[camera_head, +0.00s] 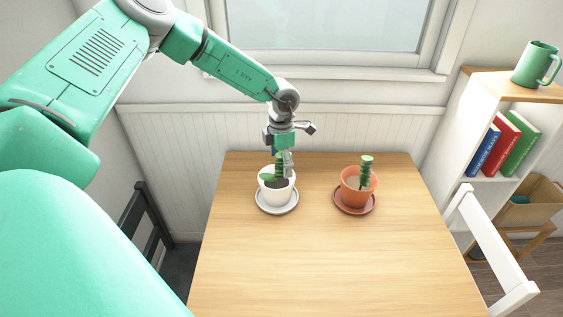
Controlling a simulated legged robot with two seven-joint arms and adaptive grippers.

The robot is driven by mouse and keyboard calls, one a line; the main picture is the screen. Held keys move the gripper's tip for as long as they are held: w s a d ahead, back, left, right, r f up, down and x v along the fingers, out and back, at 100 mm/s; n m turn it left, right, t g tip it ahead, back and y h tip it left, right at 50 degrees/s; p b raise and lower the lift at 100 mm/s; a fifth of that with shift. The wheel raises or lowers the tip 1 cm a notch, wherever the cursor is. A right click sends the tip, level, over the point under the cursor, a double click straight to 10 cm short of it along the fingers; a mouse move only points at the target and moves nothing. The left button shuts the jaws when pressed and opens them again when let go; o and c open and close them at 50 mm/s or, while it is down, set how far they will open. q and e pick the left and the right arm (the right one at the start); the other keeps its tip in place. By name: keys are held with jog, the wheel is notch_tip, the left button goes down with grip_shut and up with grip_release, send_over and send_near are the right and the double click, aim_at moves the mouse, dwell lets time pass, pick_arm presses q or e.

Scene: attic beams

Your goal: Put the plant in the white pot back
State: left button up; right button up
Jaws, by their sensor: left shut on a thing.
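The white pot (277,198) stands upright on a white saucer (264,207) on the table, with dark soil showing inside. A green plant (279,169) is at the pot's mouth, its thick stem over the soil and a leaf near the left rim. My left gripper (285,158) points down from above and is shut on the plant. The gripper hides the plant's upper part, and I cannot tell whether the stem's foot touches the soil. My right gripper is not in view.
An orange pot (351,196) with a green stem (365,172) stands on a brown saucer (355,209) to the right. The wooden table (330,270) is clear in front. Chairs flank it; a shelf with books and a green mug (532,64) stands at right.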

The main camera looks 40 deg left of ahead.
pick_arm(q)
jog(key=shift+w, duration=0.1)
jog(key=o, duration=1.5)
jog(key=shift+f, duration=0.1)
jog(key=shift+o, duration=0.2)
jog(key=shift+d, duration=0.1)
jog(key=shift+r, duration=0.45)
notch_tip(320, 180, up, 11)
jog(key=shift+r+b, duration=0.1)
jog(key=shift+b, duration=0.4)
